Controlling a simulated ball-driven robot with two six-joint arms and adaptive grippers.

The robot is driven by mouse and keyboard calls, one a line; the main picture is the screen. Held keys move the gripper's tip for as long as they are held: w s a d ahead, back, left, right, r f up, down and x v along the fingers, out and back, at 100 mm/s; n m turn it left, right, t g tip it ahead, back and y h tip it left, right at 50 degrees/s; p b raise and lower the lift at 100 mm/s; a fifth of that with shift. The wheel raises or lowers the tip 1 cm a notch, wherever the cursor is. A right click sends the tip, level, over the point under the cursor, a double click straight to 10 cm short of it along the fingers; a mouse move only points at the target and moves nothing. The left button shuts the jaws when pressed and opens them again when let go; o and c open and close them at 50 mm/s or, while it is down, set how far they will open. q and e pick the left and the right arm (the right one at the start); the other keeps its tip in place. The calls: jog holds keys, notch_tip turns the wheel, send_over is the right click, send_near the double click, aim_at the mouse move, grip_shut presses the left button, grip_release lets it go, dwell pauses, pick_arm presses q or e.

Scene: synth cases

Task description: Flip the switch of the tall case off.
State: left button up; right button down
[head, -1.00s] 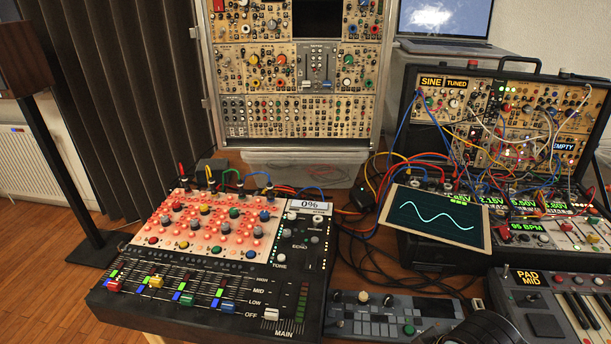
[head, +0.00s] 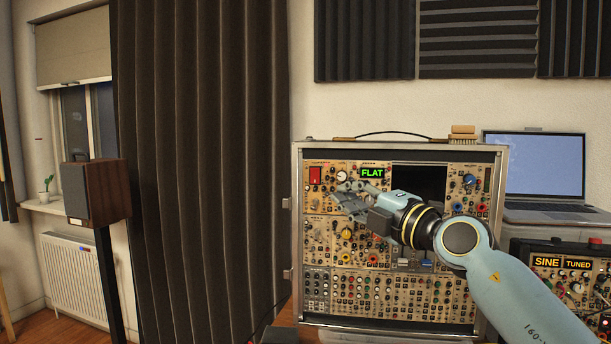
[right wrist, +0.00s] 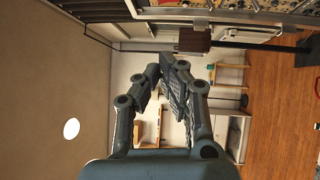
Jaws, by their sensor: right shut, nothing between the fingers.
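The tall case (head: 300,240) stands upright in the middle of the head view, its panel full of knobs and jacks. Its red switch (head: 315,174) sits at the panel's upper left and is uncovered; I cannot tell which way its rocker is tipped. A green "FLAT" label (head: 372,172) glows to its right. My right gripper (head: 340,194) is in front of the panel, a little right of and below the switch, fingers pointing left. In the right wrist view its fingers (right wrist: 176,66) are together with nothing between them. I cannot tell whether they touch the panel. My left gripper is out of view.
A strip of panel (right wrist: 280,8) runs along the top right of the right wrist view. A laptop (head: 532,165) and a cased synth (head: 560,275) stand right of the tall case. A dark curtain (head: 200,150) hangs left of it, beside a speaker (head: 95,192) on a stand.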

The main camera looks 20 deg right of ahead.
aim_at(316, 174)
jog(key=shift+n+g, duration=0.3)
jog(key=x, duration=0.4)
jog(key=d+b+x, duration=0.1)
jog(key=x, duration=0.3)
jog(key=d+x, duration=0.1)
jog(key=x, duration=0.4)
jog(key=shift+w+d, duration=0.1)
jog(key=shift+w, duration=0.3)
jog(key=shift+w+d+r, duration=0.15)
jog(key=shift+w+d, duration=0.15)
jog(key=shift+w, duration=0.2)
